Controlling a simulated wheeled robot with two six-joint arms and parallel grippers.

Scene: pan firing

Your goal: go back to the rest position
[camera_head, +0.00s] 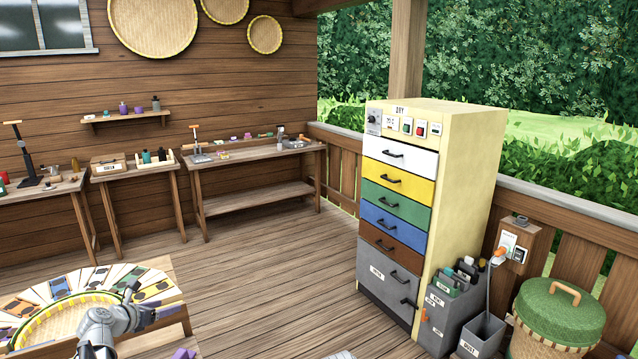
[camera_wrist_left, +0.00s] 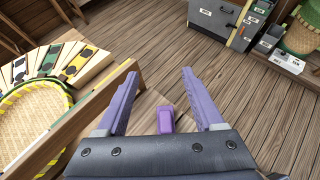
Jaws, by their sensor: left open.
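My left gripper (camera_wrist_left: 160,72) fills the lower middle of the left wrist view. Its two purple fingers are spread apart, with bare plank floor between their tips. In the head view my grey left arm (camera_head: 100,328) is at the lower left, in front of the wooden table with the round woven tray (camera_head: 70,320). My right gripper is not clearly visible.
Colored cards fan around the tray. A drawer cabinet (camera_head: 455,190) stands right of centre, all drawers apparently closed. Grey bins (camera_head: 450,313) and a green-lidded basket (camera_head: 558,315) stand to its right. Workbenches (camera_head: 262,155) line the back wall. The middle floor (camera_head: 270,270) is clear.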

